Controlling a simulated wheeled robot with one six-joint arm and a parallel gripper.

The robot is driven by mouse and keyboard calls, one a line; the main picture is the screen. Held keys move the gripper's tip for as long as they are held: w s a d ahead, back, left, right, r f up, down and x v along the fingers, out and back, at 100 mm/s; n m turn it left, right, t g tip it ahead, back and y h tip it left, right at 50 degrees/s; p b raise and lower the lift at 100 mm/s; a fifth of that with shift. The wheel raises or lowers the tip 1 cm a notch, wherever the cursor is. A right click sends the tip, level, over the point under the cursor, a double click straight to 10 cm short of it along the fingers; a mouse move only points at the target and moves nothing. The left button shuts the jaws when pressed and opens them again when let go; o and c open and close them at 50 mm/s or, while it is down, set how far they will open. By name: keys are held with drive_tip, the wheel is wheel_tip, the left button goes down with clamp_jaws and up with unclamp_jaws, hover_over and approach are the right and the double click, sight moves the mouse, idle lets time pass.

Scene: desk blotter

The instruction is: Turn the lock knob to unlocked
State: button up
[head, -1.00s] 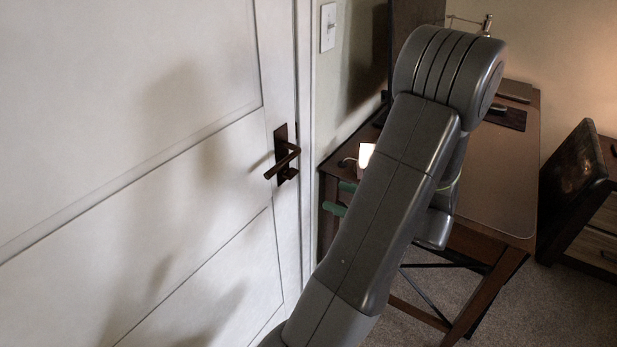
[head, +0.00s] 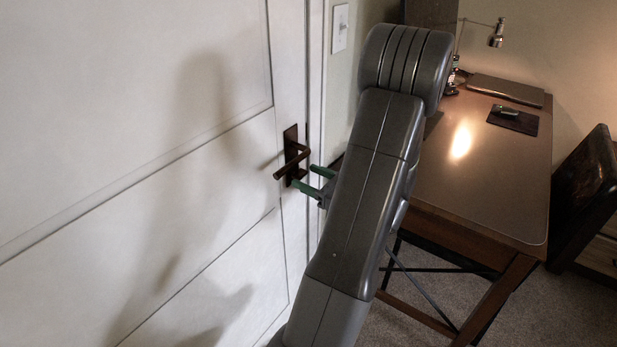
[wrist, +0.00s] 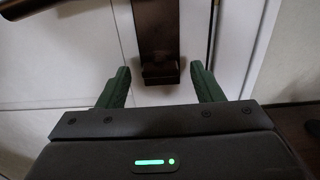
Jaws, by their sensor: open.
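A dark bronze lock plate (head: 290,136) with a lever handle (head: 288,167) is on the white door. The lock knob (head: 299,173) is low on the plate, partly hidden by the lever in the head view. In the wrist view the knob (wrist: 160,73) is a short dark bar lying across the foot of the plate (wrist: 156,30). My gripper (head: 303,177) has green fingers, is open and empty, and points at the door. In the wrist view its fingertips (wrist: 160,69) are on either side of the knob, with gaps on both sides.
The lever (wrist: 28,8) shows at the upper left of the wrist view. A desk (head: 480,190) with a laptop, lamp and small dark pad stands right of my arm. A chair (head: 585,190) is at the far right. A light switch (head: 340,27) is on the wall.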

drive_tip(key=shift+w+a, duration=0.25)
drive_tip(key=shift+a, duration=0.15)
drive_tip(key=c, duration=1)
